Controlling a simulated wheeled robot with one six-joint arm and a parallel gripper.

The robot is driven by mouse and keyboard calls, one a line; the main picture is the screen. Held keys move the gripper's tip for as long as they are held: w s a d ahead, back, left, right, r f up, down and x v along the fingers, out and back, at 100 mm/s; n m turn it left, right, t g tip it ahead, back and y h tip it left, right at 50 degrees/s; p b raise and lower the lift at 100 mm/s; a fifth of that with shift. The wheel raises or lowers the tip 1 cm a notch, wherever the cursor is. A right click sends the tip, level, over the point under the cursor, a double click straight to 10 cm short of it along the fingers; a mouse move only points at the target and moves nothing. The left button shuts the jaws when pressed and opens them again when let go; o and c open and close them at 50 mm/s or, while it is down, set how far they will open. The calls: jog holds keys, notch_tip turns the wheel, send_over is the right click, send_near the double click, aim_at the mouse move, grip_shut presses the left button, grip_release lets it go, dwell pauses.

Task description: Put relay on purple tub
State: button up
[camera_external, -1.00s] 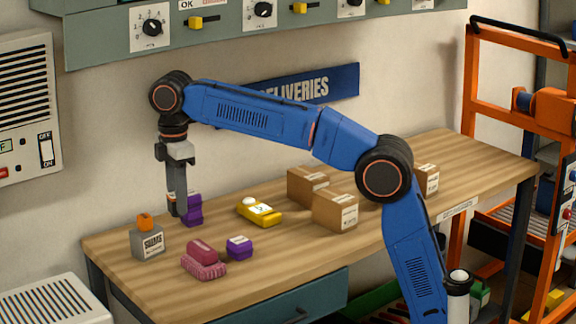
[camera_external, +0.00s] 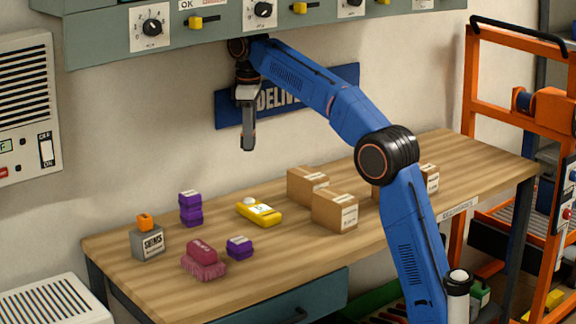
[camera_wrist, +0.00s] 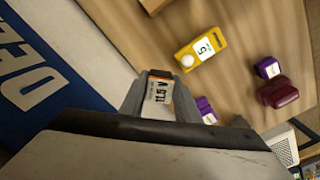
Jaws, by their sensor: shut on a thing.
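My gripper (camera_external: 248,147) is high above the bench, in front of the blue sign. In the wrist view its jaws are shut on a small block (camera_wrist: 158,90) with a white "11.5 V" label and an orange edge. I cannot tell from its looks whether this is the relay. A stack of purple pieces (camera_external: 191,211) stands on the bench, below and left of my gripper; it is partly hidden by a finger in the wrist view (camera_wrist: 206,110). A smaller purple block (camera_external: 239,247) with a pale top lies farther forward. I cannot tell which is the purple tub.
A yellow device (camera_external: 259,213) lies mid-bench. A grey block with an orange top (camera_external: 148,244) stands at left. Cardboard boxes (camera_external: 334,211) stand to the right. The grey control panel (camera_external: 100,30) hangs above.

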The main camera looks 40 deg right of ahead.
jog(key=s+d+r+m, duration=0.1)
jog(key=s+d+m, duration=0.15)
jog(key=d, duration=1.15)
jog(key=s+d+r+m, duration=0.15)
jog(key=d+m, duration=0.25)
jog(key=d, duration=1.1)
jog(key=s+d+r+m, duration=0.1)
jog(key=s+d+m, duration=0.15)
jog(key=d, duration=1.15)
jog(key=shift+w+d+f, duration=0.1)
jog(key=shift+f, duration=2.45)
jog(key=shift+w+d+f, duration=0.1)
jog(key=shift+f, duration=2.4)
jog(key=o, duration=1.1)
jog(key=shift+f, duration=0.1)
jog(key=shift+c, duration=0.2)
notch_tip(320, 180, up, 8)
